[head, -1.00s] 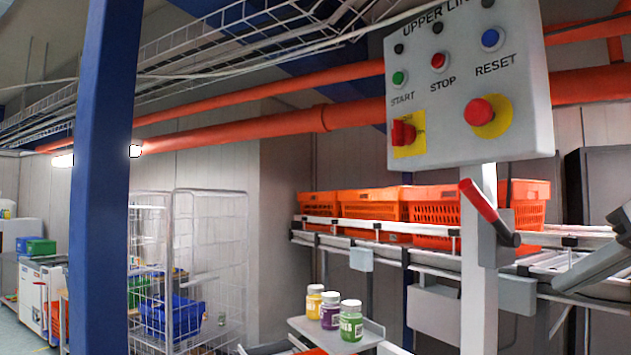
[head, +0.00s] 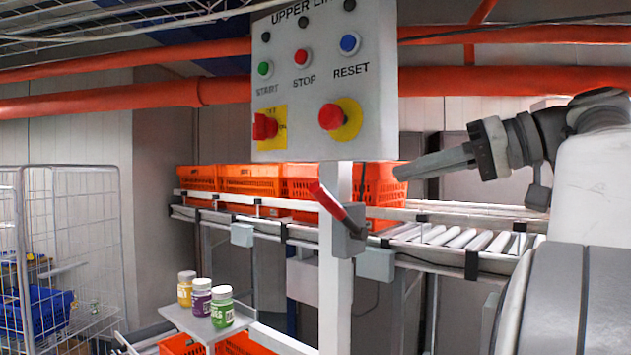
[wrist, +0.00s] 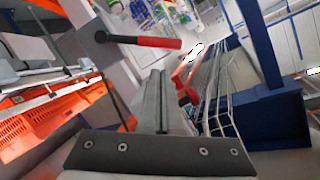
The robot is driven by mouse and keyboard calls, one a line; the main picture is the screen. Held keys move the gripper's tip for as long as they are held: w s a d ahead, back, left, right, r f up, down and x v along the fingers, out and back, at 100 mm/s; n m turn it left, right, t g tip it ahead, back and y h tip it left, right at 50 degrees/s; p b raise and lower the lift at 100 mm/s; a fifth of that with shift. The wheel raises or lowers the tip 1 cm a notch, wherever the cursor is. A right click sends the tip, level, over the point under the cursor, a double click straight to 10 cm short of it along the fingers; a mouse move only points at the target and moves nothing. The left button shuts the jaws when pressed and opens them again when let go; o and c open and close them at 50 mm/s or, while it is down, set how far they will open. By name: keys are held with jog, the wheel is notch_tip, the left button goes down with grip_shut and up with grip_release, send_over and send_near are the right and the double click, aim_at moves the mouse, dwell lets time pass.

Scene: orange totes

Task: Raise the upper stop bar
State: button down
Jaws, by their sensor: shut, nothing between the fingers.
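A lever with a red grip (head: 330,202) is on a grey box (head: 348,234) on the pale post below the control panel. It tilts up to the left. In the wrist view the red grip (wrist: 156,42) lies beyond my fingertips, towards the upper left. My gripper (head: 400,172) is shut and empty, pointing left, to the right of the lever and apart from it in the head picture. Its closed fingers also show in the wrist view (wrist: 160,80). I cannot clearly pick out the upper stop bar itself.
The control panel (head: 325,85) has several buttons and a red knob. Orange totes (head: 250,180) stand on the upper conveyor (head: 450,236) behind the post. Jars (head: 202,298) stand on a small shelf (head: 240,322) at lower left. A wire cage (head: 85,225) is at far left.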

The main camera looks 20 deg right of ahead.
jog(key=x, duration=0.9)
jog(key=shift+w+a+p, duration=0.25)
jog(key=shift+p, duration=0.2)
jog(key=shift+f, duration=0.2)
jog(key=shift+s+a+f+n+b, duration=0.15)
jog(key=shift+a+f+n+b, duration=0.15)
jog(key=shift+b, duration=0.55)
notch_tip(320, 180, down, 13)
jog(key=a+n+t+h+b, duration=0.2)
jog(key=n+h+b, duration=0.3)
jog(key=b, duration=2)
jog(key=shift+s+n+t+b, duration=0.35)
jog(key=shift+s+n, duration=0.15)
jog(key=shift+n, duration=2)
jog(key=shift+s+r, duration=0.1)
